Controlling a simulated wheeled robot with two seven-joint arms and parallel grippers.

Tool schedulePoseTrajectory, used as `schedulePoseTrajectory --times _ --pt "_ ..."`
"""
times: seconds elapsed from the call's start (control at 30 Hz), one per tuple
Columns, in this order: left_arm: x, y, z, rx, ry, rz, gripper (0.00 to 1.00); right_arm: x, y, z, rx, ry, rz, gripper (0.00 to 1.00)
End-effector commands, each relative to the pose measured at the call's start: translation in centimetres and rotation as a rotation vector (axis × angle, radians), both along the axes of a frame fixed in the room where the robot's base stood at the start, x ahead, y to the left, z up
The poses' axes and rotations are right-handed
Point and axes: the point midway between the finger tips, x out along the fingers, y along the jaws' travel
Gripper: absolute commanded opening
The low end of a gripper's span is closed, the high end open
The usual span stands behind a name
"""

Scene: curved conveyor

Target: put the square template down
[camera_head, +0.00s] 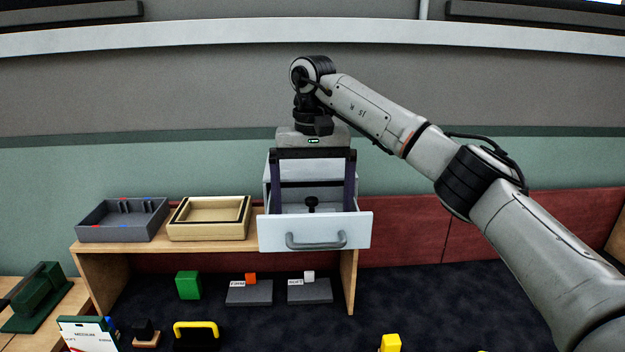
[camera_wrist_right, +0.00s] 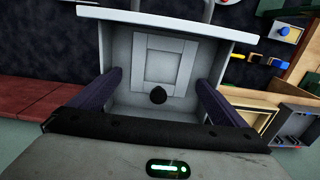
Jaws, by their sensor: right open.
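The square template appears to be the pale grey square frame (camera_wrist_right: 165,42) lying flat on the floor of the open drawer (camera_wrist_right: 115,50) in the right wrist view. A black knob (camera_wrist_right: 158,96) stands at its near edge; the knob also shows inside the drawer in the head view (camera_head: 312,203). My right gripper (camera_wrist_right: 158,79) points down into the drawer, fingers wide apart on either side of the knob and touching neither it nor the frame. It shows above the drawer in the head view (camera_head: 312,208). My left gripper is not in view.
The drawer front (camera_head: 315,232) with its handle faces me, pulled out. A grey tray (camera_head: 95,236) and a beige tray (camera_head: 205,233) stand left on the wooden shelf (camera_head: 90,250). Below are a green block (camera_head: 188,285) and two grey plates with small blocks.

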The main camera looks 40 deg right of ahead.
Motion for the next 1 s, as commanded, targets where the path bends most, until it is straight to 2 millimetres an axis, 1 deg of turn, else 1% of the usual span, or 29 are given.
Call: schedulePoseTrajectory --times 0.1,0.3,0.4,0.5,0.7,1.0 --pt "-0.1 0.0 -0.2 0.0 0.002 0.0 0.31 0.1 0.1 2.1 0.002 -0.005 0.001 0.96" --pt "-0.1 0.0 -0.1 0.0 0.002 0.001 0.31 0.1 0.1 6.7 -0.001 -0.006 0.0 0.96" --pt "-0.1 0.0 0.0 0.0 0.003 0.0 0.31 0.1 0.1 8.5 -0.001 -0.004 0.001 0.96" --pt "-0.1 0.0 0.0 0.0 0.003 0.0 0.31 0.1 0.1 9.9 -0.002 -0.003 0.0 0.96" --pt "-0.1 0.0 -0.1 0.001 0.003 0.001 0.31 0.1 0.1 11.3 0.0 -0.001 0.003 0.96" --pt "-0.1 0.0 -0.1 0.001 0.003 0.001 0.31 0.0 0.1 11.5 0.0 0.0 0.002 0.96"
